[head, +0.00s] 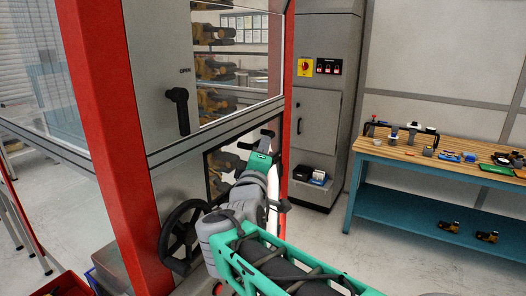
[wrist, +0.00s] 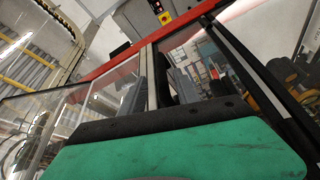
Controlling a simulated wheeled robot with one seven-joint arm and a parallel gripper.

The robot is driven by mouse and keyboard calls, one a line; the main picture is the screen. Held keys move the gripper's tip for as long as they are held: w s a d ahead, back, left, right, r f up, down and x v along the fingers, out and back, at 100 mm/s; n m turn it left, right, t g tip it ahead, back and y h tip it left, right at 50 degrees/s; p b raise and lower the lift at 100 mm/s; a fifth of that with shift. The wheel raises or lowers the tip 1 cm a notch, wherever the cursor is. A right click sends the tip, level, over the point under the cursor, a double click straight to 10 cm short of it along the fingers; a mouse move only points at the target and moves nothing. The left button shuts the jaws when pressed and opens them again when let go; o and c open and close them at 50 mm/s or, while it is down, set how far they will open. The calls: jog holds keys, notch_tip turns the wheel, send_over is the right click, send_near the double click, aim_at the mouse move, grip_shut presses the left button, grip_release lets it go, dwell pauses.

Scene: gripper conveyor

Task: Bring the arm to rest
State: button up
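My arm, green and grey, reaches up from the bottom middle of the head view. It is bent, in front of the grey machine (head: 165,60) with red posts. My gripper (head: 264,152) is at the arm's far end, beside the dark opening (head: 216,172) in the machine's lower front. It is small there and its fingers are hard to make out. In the wrist view the green and black gripper housing fills the bottom, with dark upright parts above it. I see nothing held.
A black handwheel (head: 180,236) is left of my arm. A red post (head: 105,130) stands at left. A grey cabinet (head: 318,115) is behind the arm. A wooden-topped workbench (head: 400,152) with tools stands at right. The floor (head: 385,262) before the bench is clear.

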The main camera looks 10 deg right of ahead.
jog(key=s+d+f+m+g+y, duration=0.1)
jog(key=s+d+f+m+g, duration=0.1)
jog(key=f, duration=0.3)
jog(key=s+d+f+m+g+y, duration=0.1)
jog(key=s+d+f+m+g, duration=0.15)
jog(key=f, duration=0.25)
jog(key=s+a+f+m+g+y, duration=0.2)
jog(key=s+f+g, duration=0.3)
jog(key=s+f, duration=0.3)
jog(key=s+a+f+m+g+y, duration=0.2)
jog(key=s+f+g, duration=0.3)
jog(key=s+f, duration=0.4)
jog(key=s+m+y, duration=0.1)
jog(key=s, duration=0.5)
jog(key=shift+a+f+m, duration=0.25)
jog(key=shift+a+m, duration=0.05)
jog(key=shift+m, duration=0.05)
